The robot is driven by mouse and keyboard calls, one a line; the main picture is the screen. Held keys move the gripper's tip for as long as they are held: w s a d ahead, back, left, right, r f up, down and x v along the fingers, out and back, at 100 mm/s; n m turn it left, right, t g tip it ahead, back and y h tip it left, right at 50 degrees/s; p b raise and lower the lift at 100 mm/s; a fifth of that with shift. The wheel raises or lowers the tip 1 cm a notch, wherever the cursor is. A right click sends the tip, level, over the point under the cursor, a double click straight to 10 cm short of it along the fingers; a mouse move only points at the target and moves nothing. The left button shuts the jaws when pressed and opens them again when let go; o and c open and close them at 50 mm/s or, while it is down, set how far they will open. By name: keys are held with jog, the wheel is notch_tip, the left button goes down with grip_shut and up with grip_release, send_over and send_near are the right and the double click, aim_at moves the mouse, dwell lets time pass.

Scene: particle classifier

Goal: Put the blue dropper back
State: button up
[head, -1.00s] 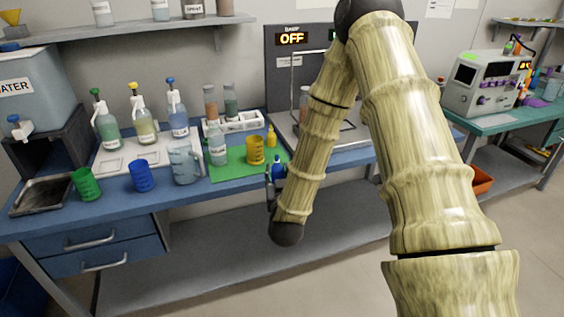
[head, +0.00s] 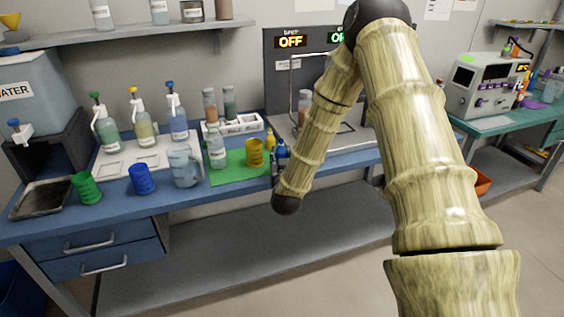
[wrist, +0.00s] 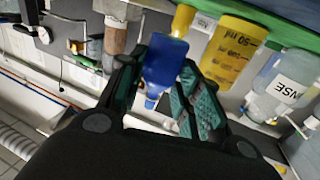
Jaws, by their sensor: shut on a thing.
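My gripper (wrist: 160,84) is shut on the blue dropper (wrist: 164,60), which sits between its two finger pads in the wrist view. In the head view the dropper (head: 282,150) shows as a small blue shape at the right edge of the green mat (head: 222,171). My gripper (head: 276,168) is at the bench's front edge there, partly hidden by my forearm. A yellow dropper (head: 270,138) stands just behind and left of the blue one. It also shows beside the blue dropper in the wrist view (wrist: 182,20).
A yellow beaker (head: 254,153) and a rinse bottle (head: 216,150) stand on the mat, close left of my gripper. A white rack (head: 240,124) and brown-capped bottles are behind. A stand with an OFF display (head: 291,42) is at the back right.

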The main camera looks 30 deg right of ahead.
aim_at(281, 157)
jog(key=x, duration=0.6)
jog(key=shift+s+d+f+p, duration=0.1)
jog(key=shift+f+p, duration=0.2)
jog(key=shift+p, duration=0.05)
jog(key=shift+f, duration=1.75)
jog(key=shift+f, duration=0.1)
jog(key=o, duration=1)
jog(key=shift+s, duration=0.1)
